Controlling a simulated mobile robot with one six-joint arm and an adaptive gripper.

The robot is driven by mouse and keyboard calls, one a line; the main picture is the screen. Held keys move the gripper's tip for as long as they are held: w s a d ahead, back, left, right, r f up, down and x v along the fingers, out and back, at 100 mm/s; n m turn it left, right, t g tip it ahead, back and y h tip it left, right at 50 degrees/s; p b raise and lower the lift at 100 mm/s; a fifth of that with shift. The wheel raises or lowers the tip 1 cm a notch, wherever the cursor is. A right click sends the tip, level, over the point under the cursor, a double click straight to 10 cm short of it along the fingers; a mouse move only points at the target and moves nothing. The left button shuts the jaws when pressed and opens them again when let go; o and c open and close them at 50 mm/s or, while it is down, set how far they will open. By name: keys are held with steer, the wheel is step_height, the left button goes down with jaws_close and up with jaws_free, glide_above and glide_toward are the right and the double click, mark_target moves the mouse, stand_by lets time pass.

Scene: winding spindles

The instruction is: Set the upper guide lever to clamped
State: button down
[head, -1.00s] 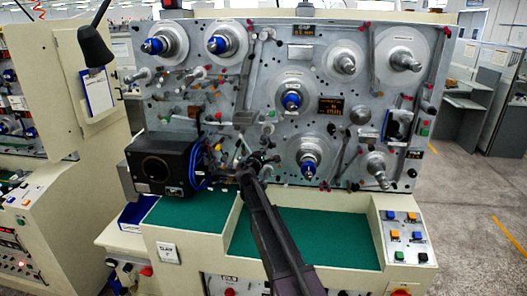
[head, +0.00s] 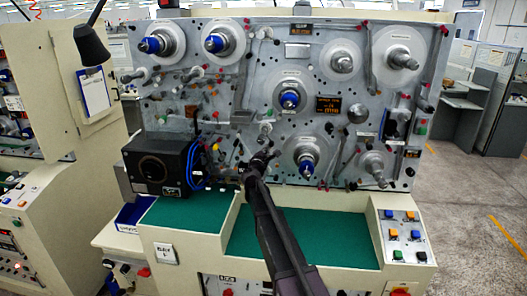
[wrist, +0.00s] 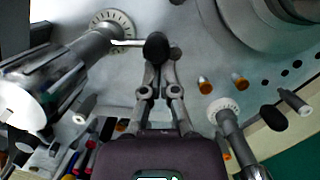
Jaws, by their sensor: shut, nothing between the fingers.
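My gripper (wrist: 162,62) is shut and empty in the wrist view. Its fingertips are right at a black ball knob (wrist: 156,45), which covers part of them; I cannot tell whether they touch. The knob ends a thin metal lever (wrist: 128,43) that points right from a post with a white graduated dial (wrist: 114,19). A second graduated dial (wrist: 224,107) sits lower right, with another black knob (wrist: 273,117) beside it. I cannot tell for sure which is the upper guide lever. In the head view my gripper (head: 268,156) is at the panel's lower middle, hiding small parts there.
A large ribbed cylinder (wrist: 42,82) juts out left of my gripper in the wrist view. In the head view, a black box (head: 157,166) with blue cables is to the left and a blue-hubbed spindle (head: 307,160) to the right. The green ledge (head: 330,240) below is clear.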

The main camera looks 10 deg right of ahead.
steer(key=d+n, duration=0.1)
steer(key=n, duration=0.1)
steer(key=d+r+n+t+y, duration=0.1)
steer(key=n, duration=0.2)
steer(key=s+d+r+n+p, duration=0.1)
steer(key=n, duration=0.2)
steer(key=shift+d+r+t+y, duration=0.2)
steer(key=shift+t+y, duration=0.1)
steer(key=shift+y, duration=0.1)
steer(key=shift+s, duration=0.15)
